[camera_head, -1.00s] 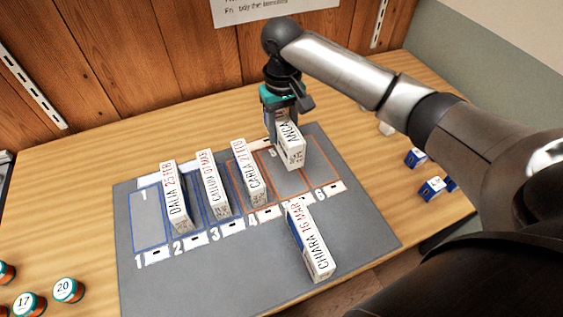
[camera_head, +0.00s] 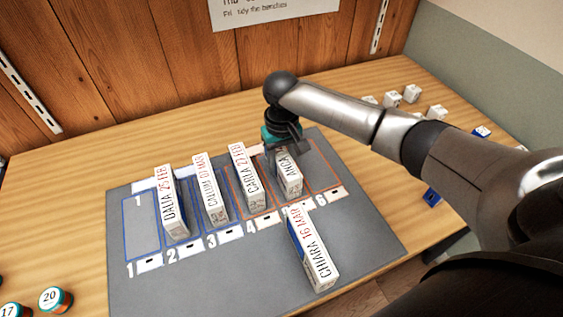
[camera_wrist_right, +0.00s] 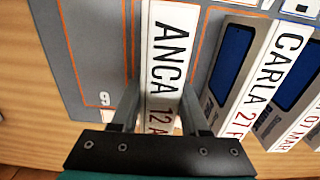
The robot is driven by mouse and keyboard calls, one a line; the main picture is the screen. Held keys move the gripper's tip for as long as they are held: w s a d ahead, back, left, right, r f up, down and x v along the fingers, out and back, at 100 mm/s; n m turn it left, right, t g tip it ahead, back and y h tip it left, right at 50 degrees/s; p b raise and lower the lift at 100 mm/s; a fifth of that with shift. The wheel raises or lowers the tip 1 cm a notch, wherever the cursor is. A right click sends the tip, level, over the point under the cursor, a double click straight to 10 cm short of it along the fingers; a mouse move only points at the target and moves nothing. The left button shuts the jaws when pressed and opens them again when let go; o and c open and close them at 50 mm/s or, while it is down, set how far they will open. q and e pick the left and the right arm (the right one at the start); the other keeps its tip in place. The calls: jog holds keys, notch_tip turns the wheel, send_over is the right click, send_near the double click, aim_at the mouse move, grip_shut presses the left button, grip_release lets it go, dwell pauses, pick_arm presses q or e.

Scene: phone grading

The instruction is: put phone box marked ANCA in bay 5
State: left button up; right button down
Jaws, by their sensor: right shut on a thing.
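The white box marked ANCA (camera_head: 290,175) stands upright on its long edge over bay 5, between the CARLA box (camera_head: 250,178) in bay 4 and empty bay 6 (camera_head: 318,165). My right gripper (camera_head: 280,153) is shut on its far end from above. In the right wrist view the ANCA box (camera_wrist_right: 165,60) sits between the two fingers (camera_wrist_right: 160,118), its label readable. Whether its underside touches the mat is hard to tell. My left gripper is not in view.
The grey mat (camera_head: 180,285) also holds the DALIA box (camera_head: 172,205) in bay 2 and the CALLUM box (camera_head: 210,190) in bay 3. Bay 1 (camera_head: 142,225) is empty. The CHIARA box (camera_head: 312,250) lies in front of bay 5. Small blocks (camera_head: 410,93) are at right.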

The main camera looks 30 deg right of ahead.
aim_at(281, 154)
jog(key=shift+f, duration=0.1)
jog(key=shift+c, duration=2)
grip_release()
notch_tip(281, 154, up, 12)
jog(key=p, duration=0.3)
